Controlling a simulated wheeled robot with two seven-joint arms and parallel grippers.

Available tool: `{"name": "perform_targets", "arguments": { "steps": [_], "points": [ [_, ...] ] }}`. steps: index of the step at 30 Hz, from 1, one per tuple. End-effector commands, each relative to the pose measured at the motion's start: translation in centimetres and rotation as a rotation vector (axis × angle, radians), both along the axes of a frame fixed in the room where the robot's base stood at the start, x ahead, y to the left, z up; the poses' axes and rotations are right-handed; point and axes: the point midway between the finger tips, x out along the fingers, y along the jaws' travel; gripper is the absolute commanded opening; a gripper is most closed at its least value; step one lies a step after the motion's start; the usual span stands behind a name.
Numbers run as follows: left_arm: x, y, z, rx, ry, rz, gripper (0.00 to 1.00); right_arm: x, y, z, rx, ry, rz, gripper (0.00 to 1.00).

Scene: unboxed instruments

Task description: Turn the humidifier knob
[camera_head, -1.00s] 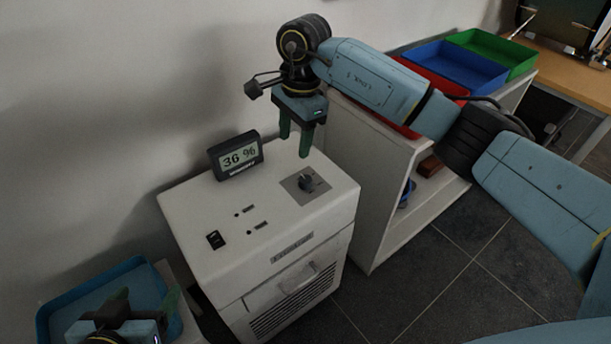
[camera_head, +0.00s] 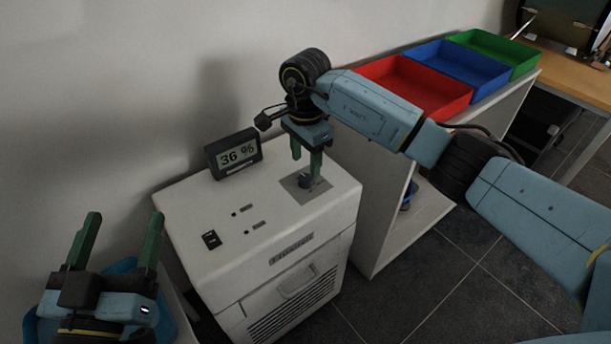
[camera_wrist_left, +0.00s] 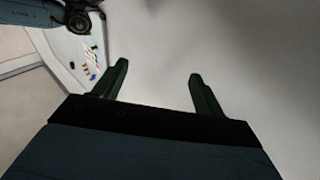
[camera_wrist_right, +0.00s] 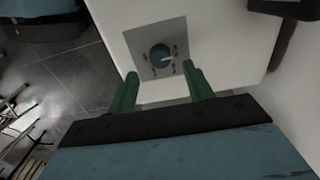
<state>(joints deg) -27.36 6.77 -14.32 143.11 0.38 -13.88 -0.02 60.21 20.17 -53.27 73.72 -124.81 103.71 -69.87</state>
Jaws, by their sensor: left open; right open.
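The humidifier (camera_head: 265,245) is a white box with a grey knob plate on its top. The dark round knob (camera_head: 304,181) sits on that plate, partly behind my right gripper's fingers in the head view. My right gripper (camera_head: 306,168) points down at the knob, open. In the right wrist view the knob (camera_wrist_right: 160,56) shows whole, just ahead of the open green fingertips (camera_wrist_right: 162,76), with nothing between them. My left gripper (camera_head: 122,216) is open and empty, pointing up at the lower left, away from the humidifier.
A display reading 36 % (camera_head: 233,154) stands at the back of the humidifier top, left of my right gripper. A black switch (camera_head: 211,240) is near the front left. Red (camera_head: 412,84), blue (camera_head: 457,65) and green (camera_head: 493,51) trays sit on a shelf at right. A blue tray (camera_head: 32,325) is below my left gripper.

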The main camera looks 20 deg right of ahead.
Motion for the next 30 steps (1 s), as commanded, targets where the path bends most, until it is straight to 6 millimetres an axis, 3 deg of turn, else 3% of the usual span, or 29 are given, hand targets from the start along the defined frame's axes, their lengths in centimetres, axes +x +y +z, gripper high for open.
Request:
{"name": "perform_targets", "arguments": {
  "steps": [7,15,25,30],
  "points": [
    [-1.1,-0.3,3.3,-0.072,-0.221,-0.014,0.71,0.0,0.0,-2.7,0.002,0.002,0.001,0.51],
    [-1.9,-0.1,4.6,-0.107,-0.341,-0.015,0.71,0.0,0.1,-4.7,0.002,0.000,0.001,0.51],
    [-2.0,-0.1,4.8,-0.112,-0.357,-0.014,0.71,0.0,0.0,-4.8,0.000,-0.001,0.001,0.51],
    [-2.0,-0.1,4.8,-0.111,-0.356,-0.015,0.71,0.0,0.0,-4.8,0.000,-0.001,0.001,0.31]
  ]
}}
